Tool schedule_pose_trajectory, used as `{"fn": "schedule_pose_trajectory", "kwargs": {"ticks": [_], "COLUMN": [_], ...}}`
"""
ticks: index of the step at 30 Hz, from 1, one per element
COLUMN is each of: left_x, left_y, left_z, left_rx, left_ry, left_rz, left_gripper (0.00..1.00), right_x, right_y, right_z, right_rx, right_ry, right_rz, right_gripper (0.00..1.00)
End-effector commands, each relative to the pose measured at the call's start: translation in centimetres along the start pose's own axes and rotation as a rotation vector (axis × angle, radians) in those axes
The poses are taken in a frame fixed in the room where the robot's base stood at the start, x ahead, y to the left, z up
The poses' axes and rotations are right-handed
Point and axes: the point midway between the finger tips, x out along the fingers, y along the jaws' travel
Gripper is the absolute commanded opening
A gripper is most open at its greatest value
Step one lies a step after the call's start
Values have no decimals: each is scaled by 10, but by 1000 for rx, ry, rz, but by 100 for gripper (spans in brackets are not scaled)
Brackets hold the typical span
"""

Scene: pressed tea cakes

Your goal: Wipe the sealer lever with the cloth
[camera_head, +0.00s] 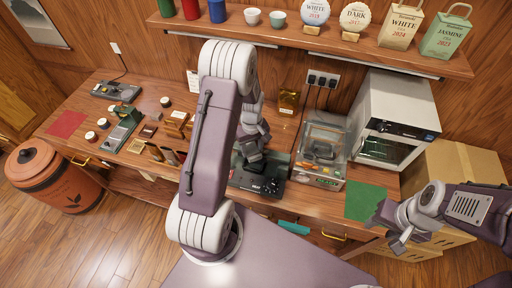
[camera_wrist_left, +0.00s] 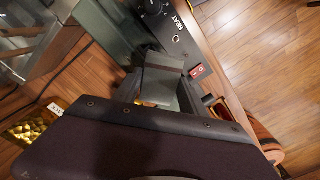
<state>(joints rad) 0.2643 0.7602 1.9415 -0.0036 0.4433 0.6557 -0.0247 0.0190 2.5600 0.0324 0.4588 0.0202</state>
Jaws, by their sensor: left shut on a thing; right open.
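The sealer (camera_head: 262,184) is a dark box marked HEAT on the counter, below my left gripper (camera_head: 252,152) in the head view. In the left wrist view, the sealer's front panel (camera_wrist_left: 182,40) shows a knob and a red switch. My left gripper (camera_wrist_left: 160,88) is shut on a grey piece (camera_wrist_left: 163,62) that looks like the cloth, close over the sealer. My arm and gripper hide much of the lever, and I cannot tell whether the cloth touches it. My right gripper (camera_head: 390,226) is open and empty beside the green mat (camera_head: 364,202).
A clear-sided machine (camera_head: 322,150) stands right of the sealer, with a white oven (camera_head: 395,115) beyond. Small wooden and dark items crowd the counter to the left, near a red mat (camera_head: 67,124). A shelf (camera_head: 330,42) with tins and bags hangs above.

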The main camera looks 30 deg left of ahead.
Motion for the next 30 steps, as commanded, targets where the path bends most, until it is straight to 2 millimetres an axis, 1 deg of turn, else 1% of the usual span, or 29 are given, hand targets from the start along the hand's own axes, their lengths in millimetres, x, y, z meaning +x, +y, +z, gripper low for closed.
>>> {"fn": "schedule_pose_trajectory", "kwargs": {"ticks": [1, 5, 12, 16, 26, 30], "left_x": [0, 0, -2, -3, -4, -14], "left_y": [-3, -2, 15, 22, 24, 24], "left_z": [-1, -3, -24, -32, -34, -34], "left_rx": [-1, 0, 0, 0, 0, 0], "left_ry": [-3, -1, 2, 3, 3, 4], "left_rz": [-3, -1, 1, 2, 2, 3], "left_gripper": [17, 17, 17, 17, 17, 17], "right_x": [0, 0, -2, -3, -3, -12], "right_y": [0, 0, 0, 0, 0, 0], "right_z": [0, 0, 0, 0, 0, -1], "right_rx": [0, 0, 0, 0, 0, 0], "right_ry": [0, 0, 0, 0, 0, 0], "right_rz": [0, 0, 0, 0, 0, 0], "right_gripper": [44, 44, 44, 44, 44, 44]}}
